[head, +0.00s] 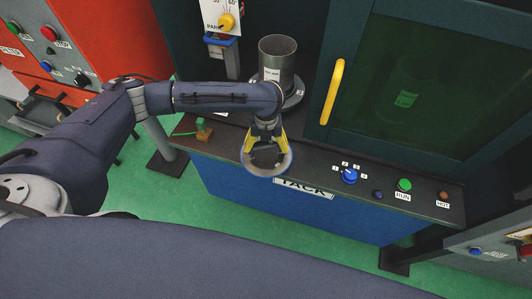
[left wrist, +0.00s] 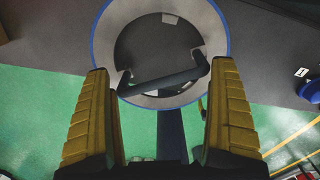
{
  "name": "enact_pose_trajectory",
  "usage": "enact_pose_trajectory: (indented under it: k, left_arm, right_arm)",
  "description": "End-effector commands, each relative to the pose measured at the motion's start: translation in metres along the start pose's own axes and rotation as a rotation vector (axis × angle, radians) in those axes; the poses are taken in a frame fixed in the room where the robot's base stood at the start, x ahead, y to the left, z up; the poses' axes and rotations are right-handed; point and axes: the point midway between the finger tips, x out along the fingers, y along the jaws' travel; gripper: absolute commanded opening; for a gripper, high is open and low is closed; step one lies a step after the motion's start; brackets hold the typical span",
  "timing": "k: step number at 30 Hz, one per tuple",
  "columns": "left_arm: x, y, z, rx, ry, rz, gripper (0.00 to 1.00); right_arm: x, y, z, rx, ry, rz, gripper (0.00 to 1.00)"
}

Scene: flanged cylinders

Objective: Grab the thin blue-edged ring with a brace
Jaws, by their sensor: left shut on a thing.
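The thin blue-edged ring (head: 267,173) shows in the head view at the front edge of the dark counter, above the TACK label. In the left wrist view the ring (left wrist: 104,40) has a grey band, a blue outer edge and a dark brace (left wrist: 165,82) across its near side. My left gripper (head: 264,143), with yellow fingers, is shut on the ring's brace, one finger at each end of it. The finger contacts are partly hidden. Whether the ring touches the counter, I cannot tell. My right gripper is not in view.
A grey metal cylinder (head: 277,62) stands on a flanged base behind my left wrist. A cabinet door with a yellow handle (head: 334,92) is at the right. A blue knob (head: 349,176) and a green RUN button (head: 404,185) sit on the counter right of the ring.

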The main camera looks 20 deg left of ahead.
Motion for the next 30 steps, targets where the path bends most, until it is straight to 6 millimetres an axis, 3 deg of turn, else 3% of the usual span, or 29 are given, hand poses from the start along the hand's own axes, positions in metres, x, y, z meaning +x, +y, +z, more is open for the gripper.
enact_pose_trajectory:
  k: [10, 15, 16, 17, 18, 30]
  left_arm:
    - [-0.004, -0.001, 0.001, 0.0, -0.001, -0.002, 0.44]
    - [-0.011, -0.001, 0.001, 0.001, -0.002, -0.001, 0.38]
    - [-0.012, 0.0, 0.001, 0.001, -0.002, -0.001, 0.35]
    - [-0.013, 0.0, 0.001, 0.001, -0.002, -0.001, 0.24]
    - [-0.015, 0.0, 0.001, 0.001, -0.001, 0.0, 0.0]
    - [-0.033, 0.0, 0.0, 0.001, 0.0, -0.001, 0.0]
  right_arm:
    - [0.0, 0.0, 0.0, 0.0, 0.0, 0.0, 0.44]
    - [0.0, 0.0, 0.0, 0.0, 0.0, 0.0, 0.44]
    - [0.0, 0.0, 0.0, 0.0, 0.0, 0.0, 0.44]
    - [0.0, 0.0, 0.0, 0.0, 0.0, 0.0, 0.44]
    - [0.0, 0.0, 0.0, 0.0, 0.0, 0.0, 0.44]
    - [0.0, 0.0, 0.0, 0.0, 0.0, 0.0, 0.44]
